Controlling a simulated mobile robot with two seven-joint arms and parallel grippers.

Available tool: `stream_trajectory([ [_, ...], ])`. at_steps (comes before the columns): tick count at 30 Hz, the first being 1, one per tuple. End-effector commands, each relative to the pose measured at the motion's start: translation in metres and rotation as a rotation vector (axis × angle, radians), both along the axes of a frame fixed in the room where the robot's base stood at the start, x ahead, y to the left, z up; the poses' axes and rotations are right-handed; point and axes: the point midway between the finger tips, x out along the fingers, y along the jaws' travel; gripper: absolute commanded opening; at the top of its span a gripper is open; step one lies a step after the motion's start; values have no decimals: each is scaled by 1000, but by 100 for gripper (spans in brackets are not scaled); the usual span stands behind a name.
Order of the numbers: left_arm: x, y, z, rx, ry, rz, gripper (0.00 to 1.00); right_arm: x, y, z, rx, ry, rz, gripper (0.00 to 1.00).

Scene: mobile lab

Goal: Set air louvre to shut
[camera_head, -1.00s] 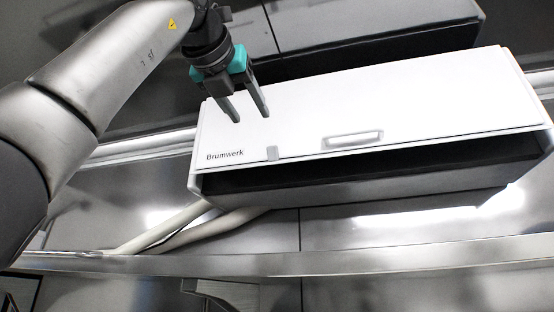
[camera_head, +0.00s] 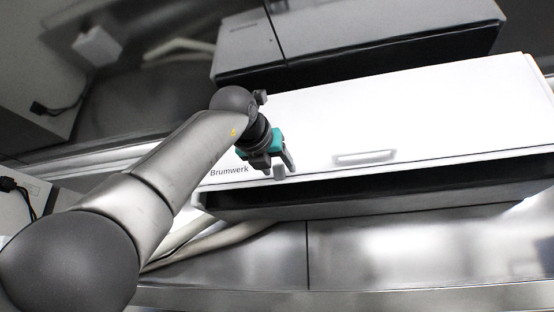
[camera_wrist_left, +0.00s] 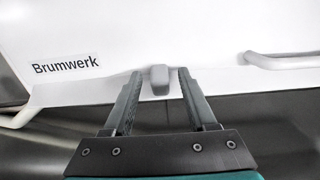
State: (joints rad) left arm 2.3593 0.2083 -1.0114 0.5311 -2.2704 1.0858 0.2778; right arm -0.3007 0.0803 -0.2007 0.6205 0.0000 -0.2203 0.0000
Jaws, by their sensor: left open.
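A white Brumwerk unit (camera_head: 430,115) has a small grey tab (camera_head: 279,172) on its front lower edge, to the right of the name label. The tab seems to be the louvre's control; I cannot read its setting. My left gripper (camera_head: 276,164) is open at this edge. In the left wrist view the tab (camera_wrist_left: 160,80) shows between the two fingertips of the left gripper (camera_wrist_left: 159,76), with a gap on each side. How far the fingers reach past it is unclear. My right gripper is not in view.
A bar handle (camera_head: 364,157) is on the white panel, right of the tab. A dark opening runs below the panel's edge. A grey cabinet (camera_head: 390,25) stands behind the unit. Pale pipes (camera_head: 225,236) run below on the left.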

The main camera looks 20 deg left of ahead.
Motion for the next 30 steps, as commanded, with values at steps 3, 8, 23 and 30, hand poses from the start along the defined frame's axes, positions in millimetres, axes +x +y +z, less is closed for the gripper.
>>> stream_trajectory([
  [3, 3, 0, 0, 0, 1, 0, 57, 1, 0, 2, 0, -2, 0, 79],
  [8, 3, 0, -1, 0, 0, 0, 57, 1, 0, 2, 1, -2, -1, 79],
  [23, 3, 0, 0, 0, 0, 1, 9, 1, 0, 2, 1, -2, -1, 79],
  [30, 3, 0, 0, 0, 0, 1, 0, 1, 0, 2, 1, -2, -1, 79],
])
